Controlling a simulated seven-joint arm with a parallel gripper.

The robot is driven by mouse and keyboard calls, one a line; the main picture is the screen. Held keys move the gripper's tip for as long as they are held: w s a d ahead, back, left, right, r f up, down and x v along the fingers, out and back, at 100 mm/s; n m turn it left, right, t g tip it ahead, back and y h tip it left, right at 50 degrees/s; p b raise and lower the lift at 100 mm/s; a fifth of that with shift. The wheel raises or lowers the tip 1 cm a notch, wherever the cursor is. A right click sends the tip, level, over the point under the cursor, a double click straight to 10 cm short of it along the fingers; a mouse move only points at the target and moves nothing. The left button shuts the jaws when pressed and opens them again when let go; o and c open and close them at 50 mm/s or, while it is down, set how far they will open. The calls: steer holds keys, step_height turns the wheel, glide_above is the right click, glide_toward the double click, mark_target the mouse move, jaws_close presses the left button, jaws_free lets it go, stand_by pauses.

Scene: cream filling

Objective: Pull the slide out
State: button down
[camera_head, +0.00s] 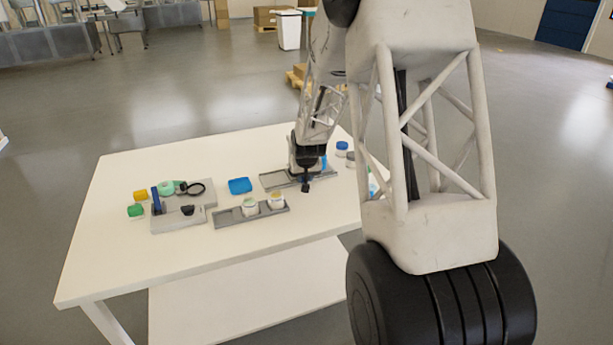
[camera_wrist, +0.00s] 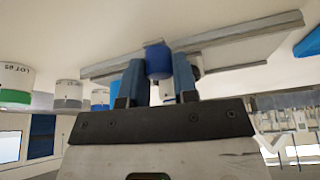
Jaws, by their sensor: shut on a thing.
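My gripper (camera_head: 306,183) is low over a long grey tray (camera_head: 273,180) on the white table. In the wrist view its two blue-grey fingers (camera_wrist: 158,82) are shut on a blue cylindrical piece (camera_wrist: 158,61). The grey railed tray (camera_wrist: 250,33) lies behind the fingers in that view. A whitish part shows beside the right finger. I cannot tell whether the blue piece is joined to a slide; no separate slide can be made out, and my arm hides part of the tray.
A second grey tray (camera_head: 228,217) holds two jars. A blue box (camera_head: 240,186) lies near it. A grey fixture (camera_head: 167,222) and small coloured items are at the left. A blue-lidded jar (camera_head: 342,147) stands behind my gripper. The table's front left is clear.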

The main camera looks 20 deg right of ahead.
steer(key=a, duration=0.8)
steer(key=shift+a, duration=0.35)
steer(key=c, duration=0.9)
jaws_free()
steer(key=shift+a, duration=0.1)
steer(key=shift+r, duration=0.1)
steer(key=v, duration=0.7)
steer(key=shift+s+r, duration=0.1)
steer(key=shift+r, duration=0.2)
